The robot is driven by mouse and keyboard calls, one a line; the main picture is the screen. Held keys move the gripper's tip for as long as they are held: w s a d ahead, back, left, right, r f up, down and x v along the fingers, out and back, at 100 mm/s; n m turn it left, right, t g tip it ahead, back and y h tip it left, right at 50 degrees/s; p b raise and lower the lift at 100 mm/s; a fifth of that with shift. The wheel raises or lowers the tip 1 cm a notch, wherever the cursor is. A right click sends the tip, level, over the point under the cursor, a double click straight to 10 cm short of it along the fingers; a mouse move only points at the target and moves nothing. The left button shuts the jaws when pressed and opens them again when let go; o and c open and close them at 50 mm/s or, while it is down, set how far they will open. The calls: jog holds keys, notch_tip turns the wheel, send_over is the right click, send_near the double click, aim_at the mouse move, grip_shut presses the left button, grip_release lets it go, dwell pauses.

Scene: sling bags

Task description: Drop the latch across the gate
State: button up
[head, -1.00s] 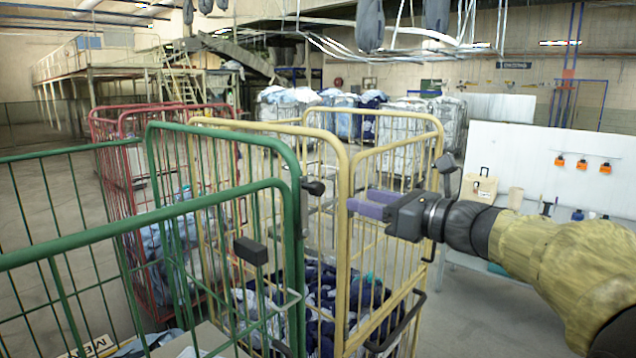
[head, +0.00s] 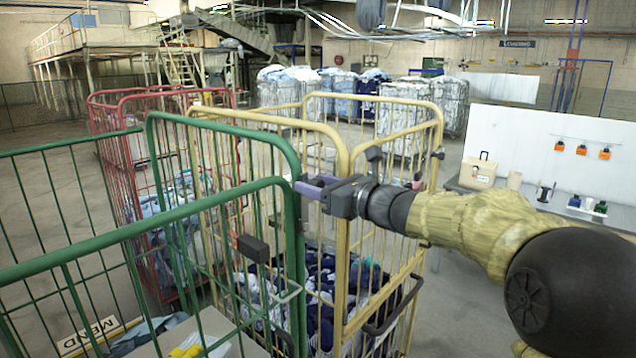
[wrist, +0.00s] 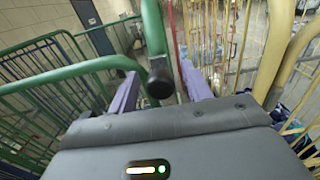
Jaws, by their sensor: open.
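A black knob (wrist: 160,82), which looks like the latch's handle, sits on a green post (wrist: 153,30) of the green cage. In the wrist view it lies between the two purple fingers of my gripper (wrist: 158,92). The fingers are open, one on each side of it; I cannot tell whether either touches it. In the head view my gripper (head: 312,187) is at the top corner of the green cage and hides the knob. The green gate's top rail (head: 150,228) runs to that corner. A black block (head: 252,248) is fixed on the gate below.
A yellow cage (head: 345,160) holding dark blue and white laundry (head: 325,280) stands close beside the green one, under my arm. A red cage (head: 120,180) stands behind to the left. A table with a tan case (head: 478,172) is at the right.

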jog(key=shift+c, duration=0.3)
grip_shut()
jog(key=shift+d+f+b, duration=0.1)
jog(key=shift+b, duration=0.4)
